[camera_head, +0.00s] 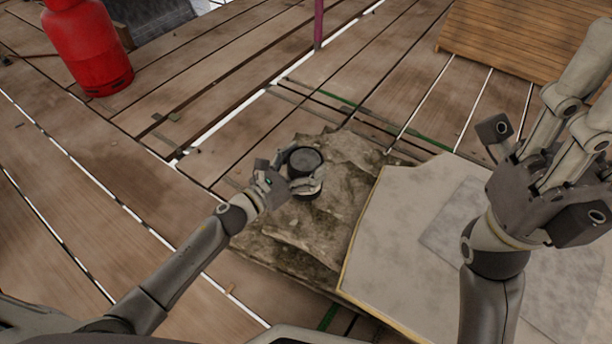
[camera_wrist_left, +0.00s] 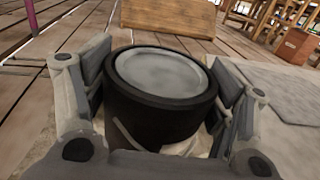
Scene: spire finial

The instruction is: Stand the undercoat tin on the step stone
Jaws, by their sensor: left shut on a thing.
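A dark round tin (camera_head: 304,160) with a grey lid stands upright in my left gripper (camera_head: 289,178), over the rough brown step stone (camera_head: 345,170). In the left wrist view the tin (camera_wrist_left: 162,85) fills the middle, with a dark finger of my left gripper (camera_wrist_left: 160,105) pressed on each side. No label shows on it.
A pale slab (camera_head: 395,235) with a yellowish edge lies right of the stone. A red gas cylinder (camera_head: 88,45) stands far left. A wooden board platform (camera_head: 540,40) is at the back right, and a purple pole (camera_head: 319,22) stands at the back. The plank floor has gaps.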

